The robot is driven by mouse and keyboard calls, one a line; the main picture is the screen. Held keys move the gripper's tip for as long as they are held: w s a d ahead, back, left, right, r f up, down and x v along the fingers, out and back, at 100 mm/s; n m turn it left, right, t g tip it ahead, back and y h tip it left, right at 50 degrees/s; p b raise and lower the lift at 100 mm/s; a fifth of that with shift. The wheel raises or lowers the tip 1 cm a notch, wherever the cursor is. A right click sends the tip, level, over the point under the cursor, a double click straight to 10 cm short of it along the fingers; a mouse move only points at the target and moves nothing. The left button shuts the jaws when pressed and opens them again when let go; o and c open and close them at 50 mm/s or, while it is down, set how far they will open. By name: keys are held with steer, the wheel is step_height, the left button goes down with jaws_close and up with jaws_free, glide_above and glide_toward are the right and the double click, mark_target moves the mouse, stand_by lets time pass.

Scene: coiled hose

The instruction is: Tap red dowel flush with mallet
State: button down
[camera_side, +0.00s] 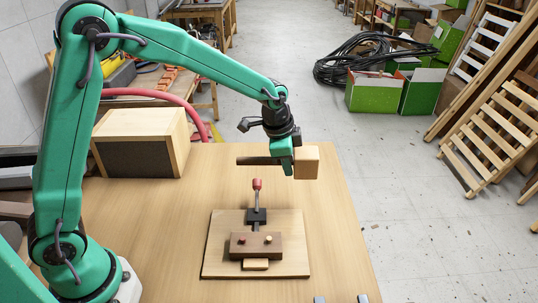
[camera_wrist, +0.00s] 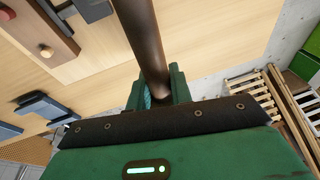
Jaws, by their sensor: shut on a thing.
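My gripper (camera_side: 287,166) is shut on the handle of a wooden mallet (camera_side: 307,162) and holds it in the air above the table, behind and right of the work board (camera_side: 220,262). The dark handle points left and the pale block head is at right. In the wrist view the brown handle (camera_wrist: 146,42) runs up between my fingers; the head is not seen. The red dowel (camera_side: 242,240) stands in the left of a brown block (camera_side: 255,250), beside a pale dowel (camera_side: 268,239). The red dowel also shows at the wrist view's top left (camera_wrist: 8,14).
A clamp with an upright red-tipped handle (camera_side: 257,185) stands behind the block, below the mallet. A pale wood piece (camera_side: 255,264) lies at the block's front. A wooden box (camera_side: 140,142) is at the table's back left.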

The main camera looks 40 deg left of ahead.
steer(key=shift+r, duration=0.2)
steer(key=shift+r, duration=4.35)
steer(key=s+f, duration=0.3)
steer(key=s, duration=0.7)
steer(key=s+f+g, duration=0.1)
steer(key=s+f, duration=0.3)
steer(key=s, duration=0.7)
steer(key=shift+s+f, duration=0.2)
steer(key=shift+f, duration=0.1)
steer(key=shift+f, duration=0.2)
steer(key=shift+f, duration=2.05)
steer(key=shift+d, duration=0.15)
